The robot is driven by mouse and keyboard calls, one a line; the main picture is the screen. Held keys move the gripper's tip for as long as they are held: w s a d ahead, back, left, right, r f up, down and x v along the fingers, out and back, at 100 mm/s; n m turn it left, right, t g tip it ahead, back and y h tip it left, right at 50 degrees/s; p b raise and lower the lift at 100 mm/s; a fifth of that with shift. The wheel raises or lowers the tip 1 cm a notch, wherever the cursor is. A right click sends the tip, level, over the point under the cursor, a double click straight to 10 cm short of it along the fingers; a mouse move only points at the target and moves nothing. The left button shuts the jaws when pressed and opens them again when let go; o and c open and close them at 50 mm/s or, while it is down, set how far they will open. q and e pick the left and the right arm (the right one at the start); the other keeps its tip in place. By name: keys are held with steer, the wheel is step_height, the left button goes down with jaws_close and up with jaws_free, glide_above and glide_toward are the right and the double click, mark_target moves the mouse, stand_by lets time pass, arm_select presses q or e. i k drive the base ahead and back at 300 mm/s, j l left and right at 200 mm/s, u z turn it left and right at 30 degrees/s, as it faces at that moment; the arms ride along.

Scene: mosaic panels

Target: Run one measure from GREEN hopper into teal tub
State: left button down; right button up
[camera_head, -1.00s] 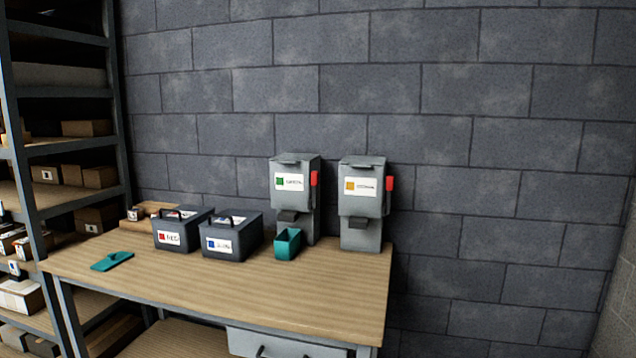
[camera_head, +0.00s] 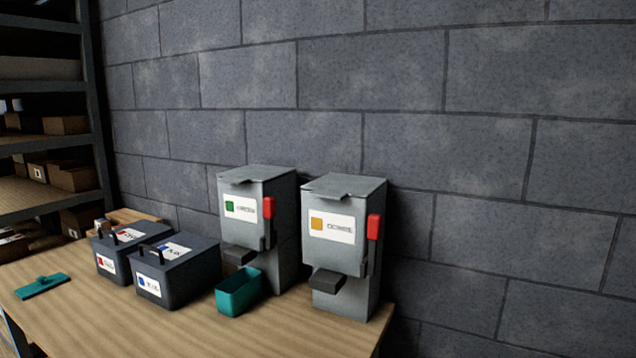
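The green-labelled hopper (camera_head: 240,212) is a grey box dispenser standing on the bench against the wall. It has a red lever (camera_head: 268,208) on its right side and a dark spout (camera_head: 239,256) low on its front. The teal tub (camera_head: 236,294) is open-topped and stands upright on the bench, in front of and just below that spout. I cannot see the tub's floor clearly. A second grey hopper (camera_head: 340,240) with an orange label and its own red lever (camera_head: 374,226) stands to the right. Neither of my grippers shows in the head view.
Two dark lidded boxes with handles, one red-labelled (camera_head: 121,249) and one blue-labelled (camera_head: 178,271), stand left of the tub. A teal flat tool (camera_head: 43,286) lies on the wooden bench (camera_head: 110,325) at left. Shelving (camera_head: 90,110) stands at far left. The front of the bench is clear.

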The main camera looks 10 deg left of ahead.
mark_target(268, 201)
steer(key=i+l, duration=0.35)
steer(key=i+l+u, duration=0.1)
steer(key=i+l, duration=0.2)
steer(key=l, duration=0.2)
steer(key=i+l, duration=0.3)
steer(key=l, duration=0.15)
steer(key=i+l+u, duration=0.1)
steer(key=i+l, duration=0.2)
steer(key=l, duration=0.2)
